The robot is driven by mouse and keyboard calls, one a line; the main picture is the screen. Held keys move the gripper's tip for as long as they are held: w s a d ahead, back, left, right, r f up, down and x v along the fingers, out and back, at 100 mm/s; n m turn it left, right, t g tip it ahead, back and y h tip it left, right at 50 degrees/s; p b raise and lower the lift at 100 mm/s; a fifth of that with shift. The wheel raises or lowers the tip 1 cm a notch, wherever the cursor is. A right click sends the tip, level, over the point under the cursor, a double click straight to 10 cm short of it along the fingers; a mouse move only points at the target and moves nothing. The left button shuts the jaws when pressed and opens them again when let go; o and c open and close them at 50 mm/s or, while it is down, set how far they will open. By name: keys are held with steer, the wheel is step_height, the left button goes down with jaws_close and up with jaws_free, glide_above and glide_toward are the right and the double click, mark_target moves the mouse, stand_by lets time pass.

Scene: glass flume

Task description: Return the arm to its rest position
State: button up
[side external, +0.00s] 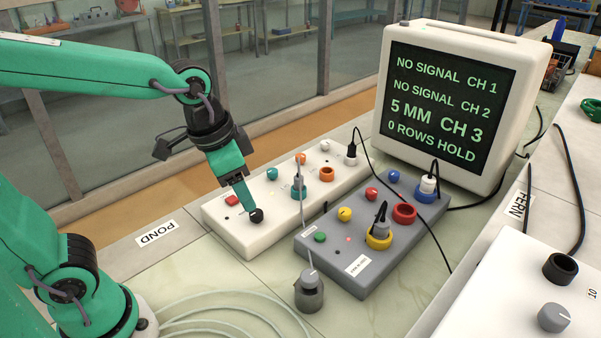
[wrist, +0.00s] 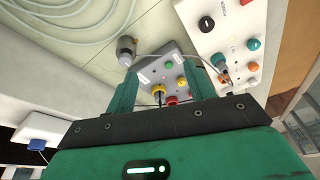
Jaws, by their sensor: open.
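My gripper (side external: 246,203) hangs from my green arm in the side external view, with its fingers pointing down in front of the white control box (side external: 228,232). A black knob (side external: 257,215) shows right at the fingertip there; I cannot tell from that view whether they touch. In the wrist view my gripper (wrist: 164,76) has its two green fingers well apart, with nothing held between them. The grey control box (wrist: 160,70) shows beyond and between the fingers. The black knob (wrist: 206,24) there lies away from the fingers, on the white box.
The grey box (side external: 330,252) carries coloured knobs and rings. A grey plug-like piece (side external: 309,290) with a cable stands in front of it. A monitor (side external: 450,105) reading "5 MM CH 3" stands behind. Pale hoses (side external: 215,305) lie coiled near my base. A glass wall runs along the left.

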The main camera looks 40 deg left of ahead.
steer(key=s+a+r+n+t, duration=0.1)
steer(key=s+a+n+t, duration=0.1)
steer(key=s+a+n, duration=0.2)
steer(key=shift+s+a+r+y, duration=0.25)
steer(key=shift+s+a+y, duration=0.15)
steer(key=shift+s+a, duration=0.9)
steer(key=shift+w+n, duration=0.2)
steer(key=shift+n, duration=0.1)
steer(key=w+d+f+n+g, duration=0.1)
steer(key=w+d+f+n, duration=0.1)
steer(key=d, duration=0.4)
steer(key=w+d+f+n+g, duration=0.2)
steer(key=w+d+f+n, duration=0.1)
steer(key=w+d+f, duration=0.1)
steer(key=w+d+f+n+g, duration=0.2)
steer(key=w+d+f, duration=0.1)
steer(key=d, duration=0.5)
steer(key=shift+w+d+n, duration=0.1)
steer(key=shift+w+n, duration=0.2)
steer(key=shift+w, duration=0.5)
steer(key=shift+d+f, duration=0.35)
steer(key=shift+d, duration=0.1)
